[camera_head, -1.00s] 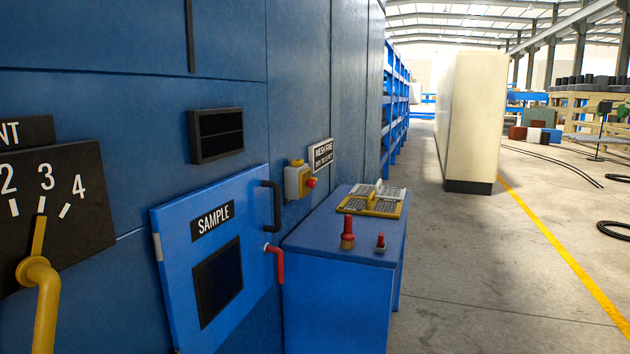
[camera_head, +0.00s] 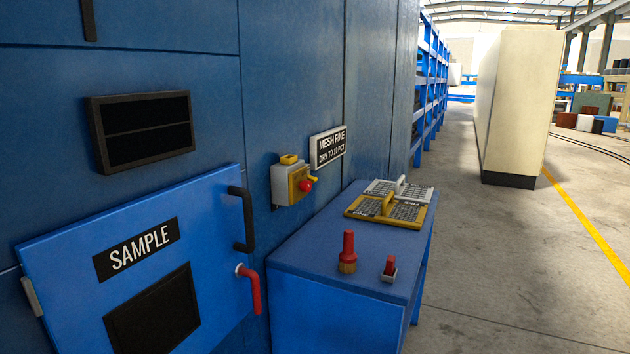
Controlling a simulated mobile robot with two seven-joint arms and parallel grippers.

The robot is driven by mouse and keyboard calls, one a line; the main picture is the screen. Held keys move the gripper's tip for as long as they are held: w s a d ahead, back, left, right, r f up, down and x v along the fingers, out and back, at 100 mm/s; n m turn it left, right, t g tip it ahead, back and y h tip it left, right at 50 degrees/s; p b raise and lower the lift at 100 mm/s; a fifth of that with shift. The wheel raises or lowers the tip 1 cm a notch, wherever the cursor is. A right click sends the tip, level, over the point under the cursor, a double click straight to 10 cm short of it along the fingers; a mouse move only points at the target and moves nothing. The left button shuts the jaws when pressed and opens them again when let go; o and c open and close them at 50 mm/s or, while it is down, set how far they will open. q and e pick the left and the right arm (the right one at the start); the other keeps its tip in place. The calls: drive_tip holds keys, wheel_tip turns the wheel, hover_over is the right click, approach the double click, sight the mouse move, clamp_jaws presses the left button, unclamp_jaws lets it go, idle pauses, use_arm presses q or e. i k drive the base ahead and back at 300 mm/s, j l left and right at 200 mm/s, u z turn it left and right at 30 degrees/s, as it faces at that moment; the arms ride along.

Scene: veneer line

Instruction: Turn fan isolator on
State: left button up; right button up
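A small grey and yellow switch box (camera_head: 289,183) is fixed to the blue wall above the back of the blue bench. It has a yellow lever on its front and a red knob (camera_head: 306,186) beside it. No label on it is readable, so I cannot tell whether it is the fan isolator or which way it is set. Neither of my grippers is in view.
A blue SAMPLE door (camera_head: 60,278) with a black handle (camera_head: 245,220) and red lever (camera_head: 252,290) is at left. The blue bench (camera_head: 330,262) holds yellow and white mesh trays (camera_head: 388,211) and two red-handled items (camera_head: 347,250). Floor (camera_head: 500,270) is clear at right.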

sight(305, 186)
drive_tip(key=i+l+u, duration=0.2)
drive_tip(key=i+l, duration=0.55)
drive_tip(key=k+l, duration=0.05)
drive_tip(key=l, duration=0.05)
